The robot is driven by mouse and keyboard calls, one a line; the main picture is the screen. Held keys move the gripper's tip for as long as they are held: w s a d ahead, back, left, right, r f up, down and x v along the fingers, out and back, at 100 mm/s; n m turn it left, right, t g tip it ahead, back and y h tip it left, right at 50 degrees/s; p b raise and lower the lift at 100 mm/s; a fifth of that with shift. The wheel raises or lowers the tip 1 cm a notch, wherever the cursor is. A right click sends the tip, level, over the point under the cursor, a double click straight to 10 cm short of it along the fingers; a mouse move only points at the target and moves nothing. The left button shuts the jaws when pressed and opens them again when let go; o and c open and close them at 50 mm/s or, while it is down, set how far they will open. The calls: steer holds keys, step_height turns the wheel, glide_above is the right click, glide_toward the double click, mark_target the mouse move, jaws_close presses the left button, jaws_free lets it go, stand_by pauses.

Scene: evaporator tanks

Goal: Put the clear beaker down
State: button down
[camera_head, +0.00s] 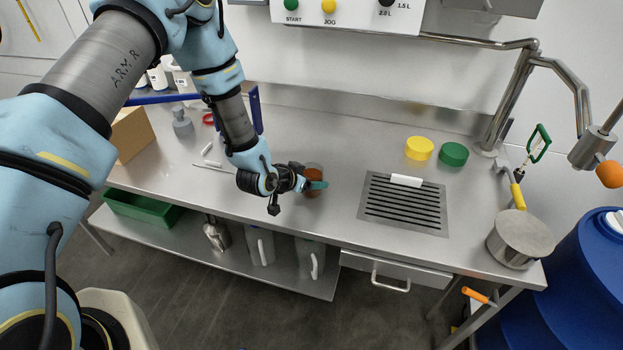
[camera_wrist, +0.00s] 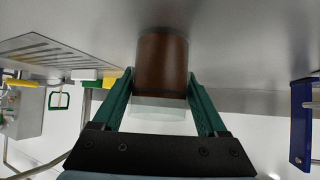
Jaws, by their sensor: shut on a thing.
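The clear beaker (camera_head: 313,185) holds a brown content and is at the middle of the steel bench, left of the drain grate. In the wrist view the beaker (camera_wrist: 161,65) sits between the two green fingers of my gripper (camera_wrist: 160,92), its clear rim toward the camera. My gripper (camera_head: 312,184) is shut on the beaker from its left side. The beaker looks upright. Its base is at or close to the steel bench (camera_head: 335,215); I cannot tell whether it touches.
A slotted drain grate (camera_head: 403,204) with a white block (camera_head: 406,180) lies to the right. Yellow (camera_head: 419,148) and green (camera_head: 453,154) round pieces stand behind it. A steel pot (camera_head: 520,238) is at the right end. A cardboard box (camera_head: 131,134) stands at the left.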

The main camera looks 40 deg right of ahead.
jaws_free()
steer(key=shift+r+p, duration=0.25)
steer(key=shift+p, duration=0.1)
steer(key=b+v, duration=0.3)
steer(key=v, duration=0.9)
steer(key=shift+f, duration=0.1)
